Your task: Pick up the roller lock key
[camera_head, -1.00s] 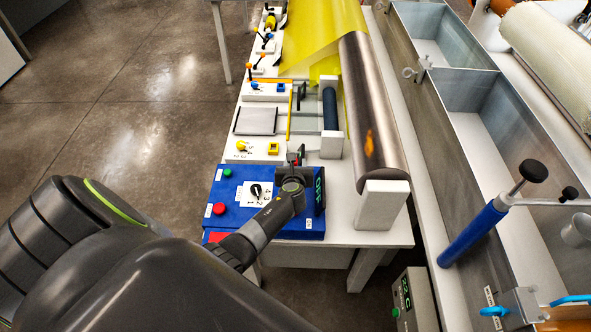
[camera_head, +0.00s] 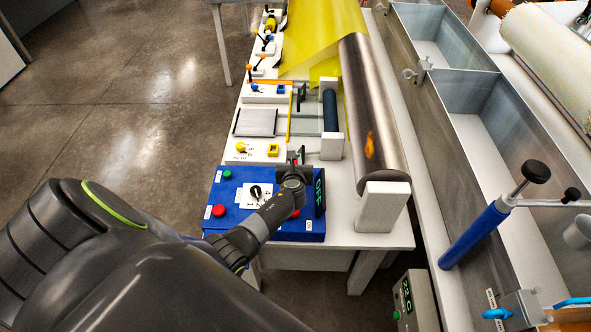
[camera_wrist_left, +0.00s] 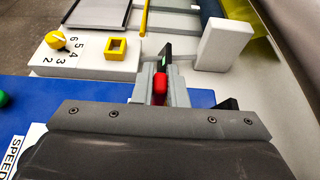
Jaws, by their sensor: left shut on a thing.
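My left gripper (camera_head: 296,158) reaches over the far right part of the blue control box (camera_head: 233,196). In the left wrist view the gripper (camera_wrist_left: 160,85) is shut on a small red piece (camera_wrist_left: 160,89), which looks like the roller lock key. Only its red part shows between the grey fingers; the rest is hidden. I cannot tell whether it is clear of what lies below. My right gripper is in neither view.
The blue box carries a black dial (camera_head: 255,191), a green button (camera_head: 227,174), a red button (camera_head: 218,210) and an OFF display (camera_head: 319,193). A white block (camera_head: 382,207) and metal roller (camera_head: 372,120) stand close on the right. A yellow-knobbed unit (camera_head: 241,147) is beyond.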

